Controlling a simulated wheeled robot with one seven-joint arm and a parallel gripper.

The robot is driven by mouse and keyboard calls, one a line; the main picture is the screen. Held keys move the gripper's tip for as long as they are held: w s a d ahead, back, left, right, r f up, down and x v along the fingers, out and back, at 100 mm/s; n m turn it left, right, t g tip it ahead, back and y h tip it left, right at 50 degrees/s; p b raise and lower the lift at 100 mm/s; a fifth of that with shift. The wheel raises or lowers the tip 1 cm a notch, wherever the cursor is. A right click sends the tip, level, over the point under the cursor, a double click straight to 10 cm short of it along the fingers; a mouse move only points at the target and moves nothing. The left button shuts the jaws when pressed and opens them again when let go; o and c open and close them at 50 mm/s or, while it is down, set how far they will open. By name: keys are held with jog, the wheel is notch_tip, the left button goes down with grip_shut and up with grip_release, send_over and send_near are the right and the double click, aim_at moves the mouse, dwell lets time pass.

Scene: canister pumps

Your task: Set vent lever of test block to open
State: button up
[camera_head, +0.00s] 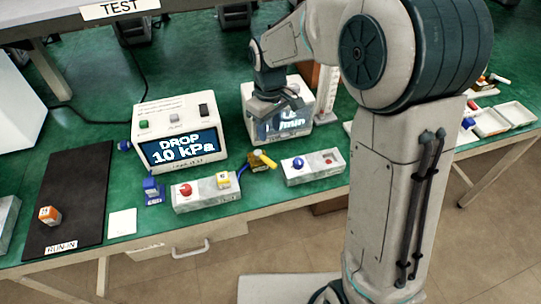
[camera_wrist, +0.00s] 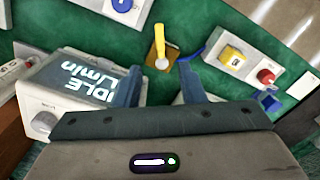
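The vent lever (camera_head: 267,160) is a yellow handle on a small brass-coloured block (camera_head: 255,166), between two pale grey blocks near the table's front edge. In the head view it points to the right and slightly toward the front. In the wrist view the lever (camera_wrist: 160,38) runs upward from a pale round pivot, over the brass-coloured block (camera_wrist: 151,57). My gripper (camera_head: 284,106) is above and behind the lever, in front of the right display box.
The left display box (camera_head: 177,132) reads DROP 10 kPa. The right display box (camera_wrist: 80,88) reads IDLE L/min. One grey block (camera_head: 206,201) carries a red knob and a yellow cube; another (camera_head: 312,178) carries blue and red knobs. A black mat (camera_head: 70,192) lies at left.

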aim_at(270, 162)
notch_tip(270, 162, down, 13)
jog(key=shift+r, duration=0.2)
grip_shut()
